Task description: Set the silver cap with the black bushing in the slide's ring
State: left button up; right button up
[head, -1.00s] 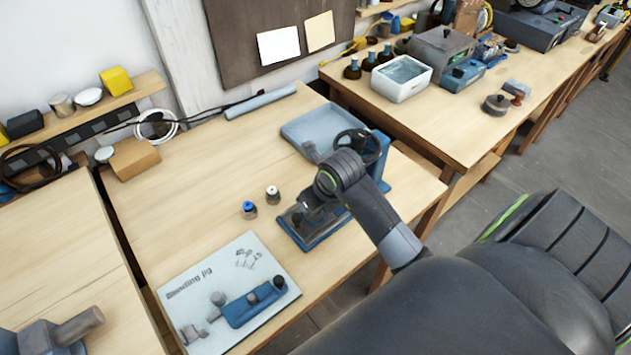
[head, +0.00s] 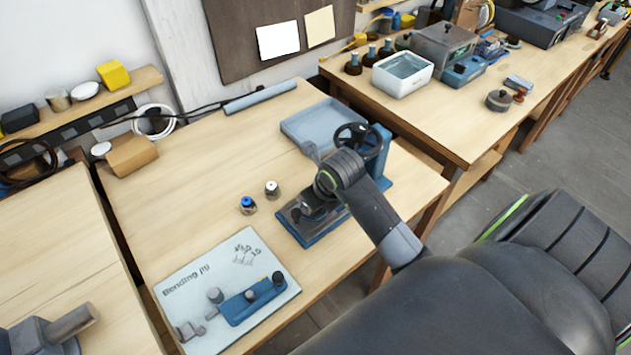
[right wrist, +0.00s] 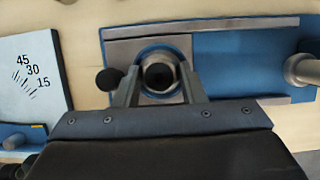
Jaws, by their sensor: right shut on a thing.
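My right gripper (right wrist: 160,88) is shut on the silver cap with the black bushing (right wrist: 160,73), whose dark round opening shows between the fingertips in the right wrist view. The cap is over or in the ring of the grey slide (right wrist: 122,52) on the blue press base (right wrist: 235,62). I cannot tell whether it is fully seated. In the head view my right gripper (head: 312,204) is low over the blue press (head: 305,236), and my own arm hides part of it. My left gripper is not in view.
Two small capped pieces, one blue-topped (head: 248,205) and one white-topped (head: 272,190), stand left of the press. The bending jig board (head: 190,290) lies in front of them. A black handwheel (head: 357,138) and grey tray (head: 303,125) are behind. The table's left middle is clear.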

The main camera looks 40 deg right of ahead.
jog(key=shift+f, duration=0.1)
jog(key=o, duration=1)
jog(key=shift+o, duration=0.6)
jog(key=shift+r, duration=0.2)
jog(key=shift+s+d+r, duration=0.1)
jog(key=shift+r, duration=0.3)
jog(key=p+v, duration=0.5)
jog(key=v, duration=1.1)
jog(key=shift+s+p, duration=0.2)
jog(key=shift+p, duration=0.1)
